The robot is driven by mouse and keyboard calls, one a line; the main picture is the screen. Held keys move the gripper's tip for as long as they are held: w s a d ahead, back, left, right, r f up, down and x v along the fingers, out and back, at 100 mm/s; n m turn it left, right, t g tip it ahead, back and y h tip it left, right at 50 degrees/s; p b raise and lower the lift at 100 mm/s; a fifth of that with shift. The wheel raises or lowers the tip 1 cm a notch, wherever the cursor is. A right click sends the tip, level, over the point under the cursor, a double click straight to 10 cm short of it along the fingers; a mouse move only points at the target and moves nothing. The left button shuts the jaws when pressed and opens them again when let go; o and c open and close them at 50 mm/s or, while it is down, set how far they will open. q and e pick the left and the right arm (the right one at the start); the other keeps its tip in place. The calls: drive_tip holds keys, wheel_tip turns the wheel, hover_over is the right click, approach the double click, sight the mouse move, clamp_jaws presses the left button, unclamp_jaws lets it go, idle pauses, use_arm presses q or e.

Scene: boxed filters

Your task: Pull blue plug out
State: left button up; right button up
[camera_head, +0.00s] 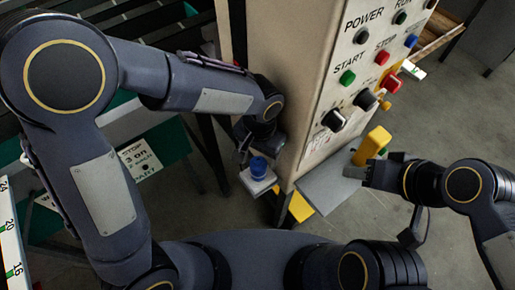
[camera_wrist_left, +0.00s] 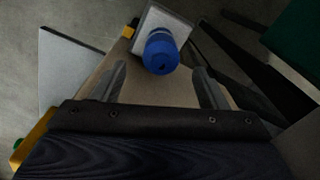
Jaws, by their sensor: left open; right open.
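The blue plug (camera_head: 259,167) sits on a light grey square socket (camera_head: 258,182) low on the side of the control box. In the left wrist view the blue plug (camera_wrist_left: 162,51) is at top centre, with its grey socket plate (camera_wrist_left: 163,22) behind it. My left gripper (camera_head: 243,150) is open beside the plug in the head view. In the left wrist view its two fingers (camera_wrist_left: 163,84) are spread, and the plug lies just beyond the gap between the tips. My right gripper (camera_head: 366,172) is at the right, by a grey plate and a yellow part, apart from the plug.
The beige control box (camera_head: 305,75) stands upright with labelled buttons and knobs on its right face. A yellow part (camera_head: 372,146) and a grey plate (camera_head: 328,186) are at its lower front. A green and black rack stands at left.

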sight(259, 160)
use_arm(q)
wheel_tip(259, 160, down, 6)
drive_tip(key=shift+f, duration=0.25)
drive_tip(key=c, duration=1.1)
drive_tip(key=shift+r, duration=0.15)
drive_tip(key=shift+r+p, duration=1.85)
drive_tip(key=shift+r, duration=0.8)
drive_tip(key=shift+r, duration=0.1)
wheel_tip(259, 160, up, 9)
drive_tip(key=p, duration=0.6)
drive_tip(key=shift+p, duration=0.3)
